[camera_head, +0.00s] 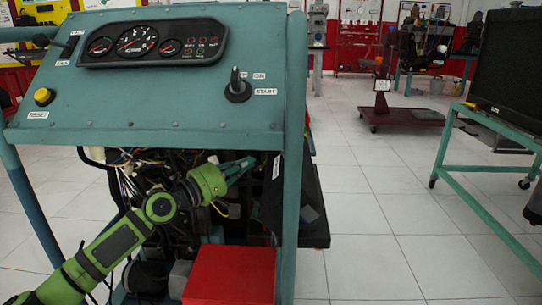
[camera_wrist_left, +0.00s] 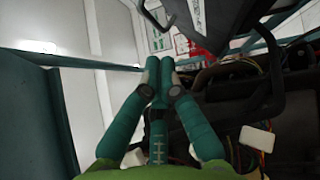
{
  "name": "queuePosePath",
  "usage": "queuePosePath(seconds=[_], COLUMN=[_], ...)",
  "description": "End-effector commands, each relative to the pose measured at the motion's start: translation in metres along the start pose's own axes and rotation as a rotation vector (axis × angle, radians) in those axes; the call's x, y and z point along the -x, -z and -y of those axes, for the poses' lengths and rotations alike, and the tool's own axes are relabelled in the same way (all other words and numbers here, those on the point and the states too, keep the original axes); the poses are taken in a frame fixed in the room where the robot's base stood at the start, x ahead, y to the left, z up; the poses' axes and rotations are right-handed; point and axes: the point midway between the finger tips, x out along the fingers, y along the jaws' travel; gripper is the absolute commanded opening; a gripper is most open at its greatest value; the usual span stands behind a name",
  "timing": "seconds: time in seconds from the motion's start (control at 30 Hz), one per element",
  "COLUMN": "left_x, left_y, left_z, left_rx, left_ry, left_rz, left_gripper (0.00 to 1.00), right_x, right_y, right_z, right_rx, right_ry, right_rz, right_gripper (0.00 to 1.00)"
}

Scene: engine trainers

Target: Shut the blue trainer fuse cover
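The blue-green trainer (camera_head: 150,110) stands at the left in the head view, with wiring and engine parts below its sloped panel. My left gripper (camera_head: 250,161) reaches in under the panel, near the trainer's right post. In the left wrist view the teal fingertips (camera_wrist_left: 159,64) meet, with nothing visible between them. A dark panel (camera_wrist_left: 220,18) with a white label and a dark bar lies beyond and to the right of the fingers. I cannot tell whether this panel is the fuse cover, and no fuse cover stands out in the head view. My right gripper is not in view.
A red box (camera_head: 231,276) sits low at the trainer's front. Cables (camera_head: 125,170) hang beside my left arm. A teal cart with a monitor (camera_head: 510,70) stands at the right. The tiled floor (camera_head: 385,200) between them is clear. A dark red wheeled stand (camera_head: 400,117) is farther back.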

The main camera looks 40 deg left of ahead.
Motion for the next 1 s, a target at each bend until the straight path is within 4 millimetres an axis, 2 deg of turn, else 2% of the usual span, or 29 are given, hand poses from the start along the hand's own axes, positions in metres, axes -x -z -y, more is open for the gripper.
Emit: queuePosePath(seconds=[0.1, 0.5, 0.7, 1.0], left_x=[-0.017, -0.059, -0.071, -0.074], left_y=[0.000, 0.001, 0.001, 0.001], left_z=[-0.002, -0.002, 0.000, 0.001], left_rx=[-0.001, 0.002, 0.002, 0.000], left_ry=[-0.004, -0.005, -0.002, 0.000], left_rz=[0.001, -0.003, -0.002, -0.001], left_gripper=[0.00, 0.00, 0.00, 0.00], right_x=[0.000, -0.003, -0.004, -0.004], right_y=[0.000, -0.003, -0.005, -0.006], right_z=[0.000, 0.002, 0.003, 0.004], right_rx=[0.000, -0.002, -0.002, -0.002], right_ry=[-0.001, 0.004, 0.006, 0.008], right_rz=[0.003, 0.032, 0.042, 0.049], right_gripper=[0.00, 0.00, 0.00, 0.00])
